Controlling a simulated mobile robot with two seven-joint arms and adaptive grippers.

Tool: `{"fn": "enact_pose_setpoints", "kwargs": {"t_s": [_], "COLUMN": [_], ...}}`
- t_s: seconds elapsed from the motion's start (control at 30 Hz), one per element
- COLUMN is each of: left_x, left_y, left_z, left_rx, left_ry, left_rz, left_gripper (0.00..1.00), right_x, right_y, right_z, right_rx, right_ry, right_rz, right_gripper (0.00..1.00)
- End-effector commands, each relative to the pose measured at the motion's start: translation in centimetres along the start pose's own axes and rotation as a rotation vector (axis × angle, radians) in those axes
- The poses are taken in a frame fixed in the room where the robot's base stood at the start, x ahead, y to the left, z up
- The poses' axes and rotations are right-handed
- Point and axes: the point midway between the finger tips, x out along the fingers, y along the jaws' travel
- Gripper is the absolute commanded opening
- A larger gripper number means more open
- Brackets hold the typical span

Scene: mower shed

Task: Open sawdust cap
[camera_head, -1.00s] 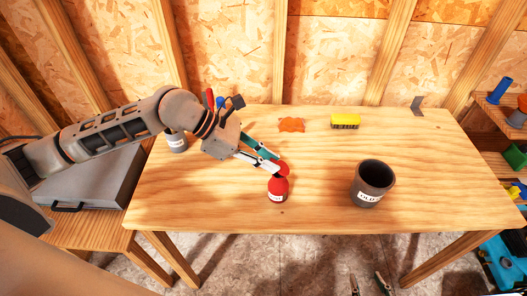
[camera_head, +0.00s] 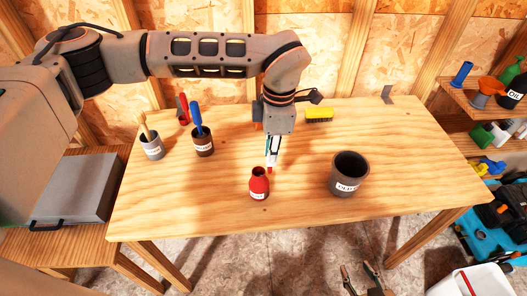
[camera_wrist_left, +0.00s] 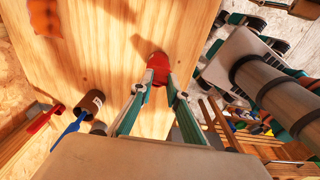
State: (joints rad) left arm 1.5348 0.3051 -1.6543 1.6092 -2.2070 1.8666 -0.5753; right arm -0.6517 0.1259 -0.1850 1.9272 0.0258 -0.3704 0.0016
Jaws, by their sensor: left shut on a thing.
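The red bottle (camera_head: 259,188) stands upright on the wooden table, left of the dark bin. Its top shows a dark open mouth. My left gripper (camera_head: 271,167) points down just behind and right of the bottle's mouth. It is shut on a small red cap, which is mostly hidden by the fingers in the head view. In the left wrist view the red cap (camera_wrist_left: 158,64) sits between the fingertips, above the table. My right gripper (camera_head: 359,274) shows only its two fingertips at the bottom edge, apart and empty, in front of the table.
A dark open bin (camera_head: 348,180) stands right of the bottle. The table's front left and right side are clear.

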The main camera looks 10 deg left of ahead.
Motion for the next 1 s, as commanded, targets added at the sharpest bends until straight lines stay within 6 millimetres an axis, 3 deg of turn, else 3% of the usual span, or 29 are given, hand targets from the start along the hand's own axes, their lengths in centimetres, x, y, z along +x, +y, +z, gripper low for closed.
{"fn": "enact_pose_setpoints", "kwargs": {"t_s": [0.43, 1.0], "left_x": [0.5, 0.8], "left_y": [-0.1, -0.2], "left_z": [1.7, 2.0], "left_rx": [0.0, 0.002], "left_ry": [0.248, 0.297], "left_rz": [-0.002, -0.007], "left_gripper": [0.0, 0.0], "right_x": [-0.1, -0.2], "right_y": [0.3, 0.4], "right_z": [0.6, 0.7], "right_rx": [0.002, 0.004], "right_ry": [-0.016, -0.019], "right_rz": [0.006, 0.009], "right_gripper": [0.4, 0.4]}}
